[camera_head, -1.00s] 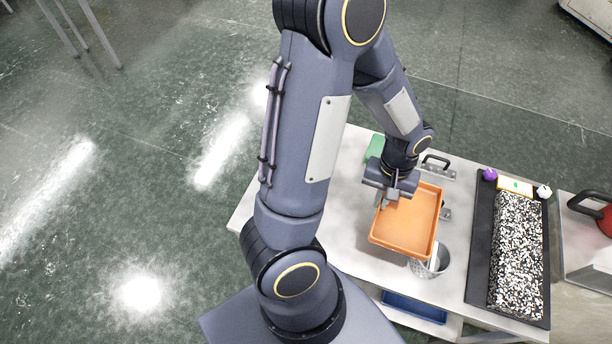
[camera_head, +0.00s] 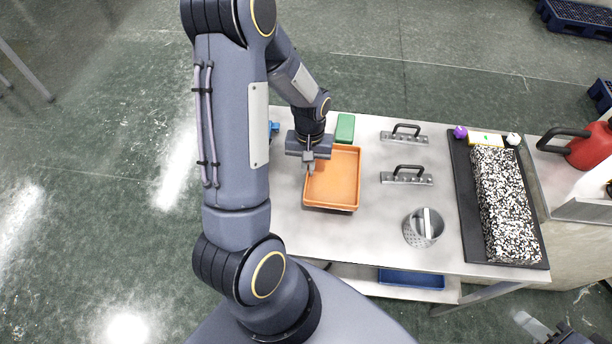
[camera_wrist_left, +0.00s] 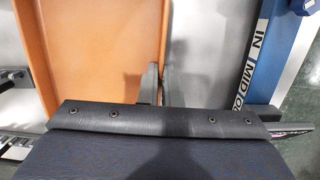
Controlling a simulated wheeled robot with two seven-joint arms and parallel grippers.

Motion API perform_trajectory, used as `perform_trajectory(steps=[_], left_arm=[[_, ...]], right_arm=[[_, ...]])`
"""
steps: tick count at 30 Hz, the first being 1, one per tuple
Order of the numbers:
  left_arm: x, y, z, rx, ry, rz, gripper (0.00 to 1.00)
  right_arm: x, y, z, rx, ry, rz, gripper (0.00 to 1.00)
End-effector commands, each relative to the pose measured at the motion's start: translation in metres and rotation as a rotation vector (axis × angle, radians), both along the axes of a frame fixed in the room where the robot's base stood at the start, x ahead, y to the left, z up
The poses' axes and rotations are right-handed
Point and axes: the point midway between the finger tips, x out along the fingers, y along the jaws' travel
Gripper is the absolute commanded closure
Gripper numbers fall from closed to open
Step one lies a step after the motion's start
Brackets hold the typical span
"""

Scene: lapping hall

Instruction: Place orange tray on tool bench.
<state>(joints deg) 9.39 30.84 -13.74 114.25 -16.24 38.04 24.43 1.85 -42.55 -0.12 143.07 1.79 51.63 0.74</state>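The orange tray (camera_head: 333,182) is over the left part of the pale tool bench (camera_head: 385,235). It looks level and empty, with a dark shadow along its front edge. I cannot tell whether it touches the bench. My left gripper (camera_head: 309,168) is shut on the tray's left wall. In the left wrist view the tray (camera_wrist_left: 95,50) fills the left half, and the finger tips (camera_wrist_left: 156,85) are at its wall. What seems to be my right gripper (camera_head: 548,330) shows only partly at the bottom right corner; its fingers are unclear.
A green block (camera_head: 345,128) lies behind the tray. Two handled metal bars (camera_head: 406,178) and a perforated cup (camera_head: 422,230) stand to its right. A black mat (camera_head: 466,190) bears a speckled block (camera_head: 507,205). A blue lettered object (camera_wrist_left: 252,50) is beside the tray.

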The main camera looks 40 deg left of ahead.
Motion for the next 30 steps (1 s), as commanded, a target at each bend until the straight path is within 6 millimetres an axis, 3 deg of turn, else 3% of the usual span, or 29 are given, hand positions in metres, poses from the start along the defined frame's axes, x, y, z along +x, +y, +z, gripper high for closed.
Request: perform_trajectory(steps=[7,13,25,30], left_arm=[[0.004,0.011,-0.016,-0.001,0.000,0.002,1.00],[0.005,0.012,-0.047,-0.001,-0.001,-0.001,1.00],[0.005,0.012,-0.050,0.000,-0.001,0.000,1.00],[0.005,0.012,-0.048,0.000,-0.001,0.000,0.75]], right_arm=[[0.000,0.000,-0.011,0.000,-0.001,0.000,0.64],[0.000,0.000,-0.035,0.000,0.000,0.000,0.64],[0.000,0.000,-0.037,0.000,-0.001,0.000,0.64],[0.000,0.000,-0.035,0.000,-0.001,0.000,0.64]])
